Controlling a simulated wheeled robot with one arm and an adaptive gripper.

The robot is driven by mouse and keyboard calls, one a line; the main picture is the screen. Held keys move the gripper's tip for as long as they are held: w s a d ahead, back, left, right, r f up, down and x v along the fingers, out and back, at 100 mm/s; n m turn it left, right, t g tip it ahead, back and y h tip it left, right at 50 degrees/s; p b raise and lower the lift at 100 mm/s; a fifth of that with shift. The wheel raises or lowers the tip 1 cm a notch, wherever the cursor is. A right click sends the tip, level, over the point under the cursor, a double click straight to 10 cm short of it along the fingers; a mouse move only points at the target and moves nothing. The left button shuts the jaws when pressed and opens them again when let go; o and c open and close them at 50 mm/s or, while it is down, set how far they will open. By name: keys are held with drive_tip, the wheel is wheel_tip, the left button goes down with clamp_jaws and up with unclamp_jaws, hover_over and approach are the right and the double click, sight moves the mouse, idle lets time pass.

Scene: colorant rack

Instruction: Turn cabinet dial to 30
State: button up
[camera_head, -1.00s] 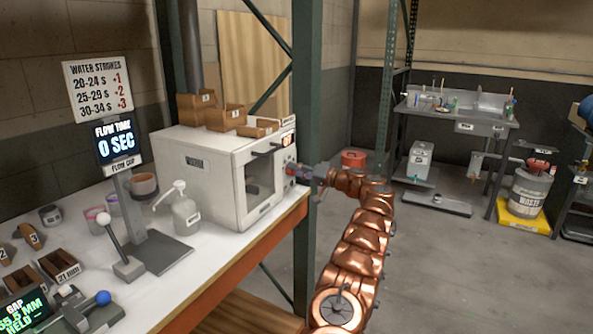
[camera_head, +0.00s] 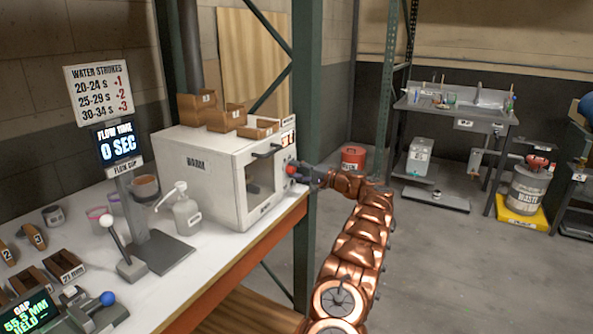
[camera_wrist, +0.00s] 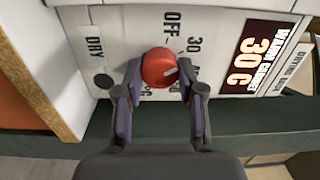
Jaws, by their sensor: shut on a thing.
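The white warming cabinet (camera_head: 200,172) stands at the far right end of the bench. Its red dial (camera_wrist: 159,68) is on the front panel and also shows in the head view (camera_head: 291,170). My gripper (camera_wrist: 158,84) is shut on the dial, one finger on each side. The dial's short white mark points to the right and slightly up in the wrist view, below the label 30. The label OFF (camera_wrist: 172,27) is above the dial, and lower labels are partly hidden by the dial and fingers.
A black round spot (camera_wrist: 103,81) is beside the DRY label (camera_wrist: 95,47). A green rack post (camera_head: 306,120) stands right behind the cabinet's front corner, close to my arm. The floor (camera_head: 440,270) right of my arm is clear.

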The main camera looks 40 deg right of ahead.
idle(0.4)
drive_tip(key=o, duration=1.1)
drive_tip(key=shift+o, duration=0.2)
drive_tip(key=v, duration=1.2)
